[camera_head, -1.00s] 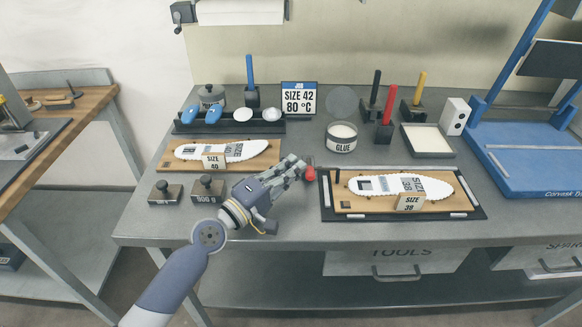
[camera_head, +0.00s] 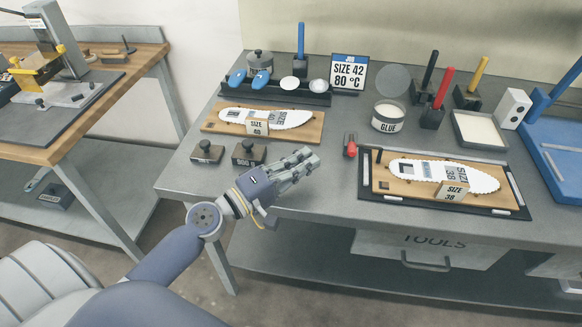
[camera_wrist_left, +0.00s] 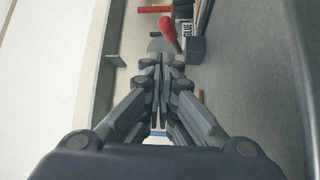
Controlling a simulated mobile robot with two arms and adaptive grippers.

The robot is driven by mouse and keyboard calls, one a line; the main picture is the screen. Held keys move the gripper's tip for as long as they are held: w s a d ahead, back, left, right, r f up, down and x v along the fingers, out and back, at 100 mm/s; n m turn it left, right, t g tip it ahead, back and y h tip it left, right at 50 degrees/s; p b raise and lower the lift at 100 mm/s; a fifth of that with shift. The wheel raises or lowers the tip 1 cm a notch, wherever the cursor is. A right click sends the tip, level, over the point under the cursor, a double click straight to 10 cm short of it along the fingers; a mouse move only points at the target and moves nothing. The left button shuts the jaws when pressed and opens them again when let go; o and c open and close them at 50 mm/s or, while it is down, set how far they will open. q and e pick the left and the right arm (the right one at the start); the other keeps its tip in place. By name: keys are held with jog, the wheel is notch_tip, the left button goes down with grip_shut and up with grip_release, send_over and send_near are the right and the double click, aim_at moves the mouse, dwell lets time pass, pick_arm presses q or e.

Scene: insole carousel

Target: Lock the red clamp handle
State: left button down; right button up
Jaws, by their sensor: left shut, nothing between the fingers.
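The red clamp handle (camera_head: 351,148) sits on a small dark mount at the left end of the black frame (camera_head: 366,187). That frame holds a wooden board with a white size 38 insole (camera_head: 430,174). My left gripper (camera_head: 306,157) is shut and empty over the front of the grey table, left of the handle with a gap between. In the left wrist view its closed fingers (camera_wrist_left: 160,68) point up the picture, with a red handle (camera_wrist_left: 168,30) just beyond the tips, likely the clamp's. Whether the clamp is locked, I cannot tell. My right gripper is out of view.
Two dark weights (camera_head: 249,152) and a size 40 insole board (camera_head: 313,134) lie left of and behind the gripper. A glue jar (camera_head: 388,118) and upright stamps, one red-handled (camera_head: 446,84), stand behind. The table front by the gripper is clear.

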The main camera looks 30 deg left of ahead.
pick_arm(q)
jog(key=shift+v, duration=1.8)
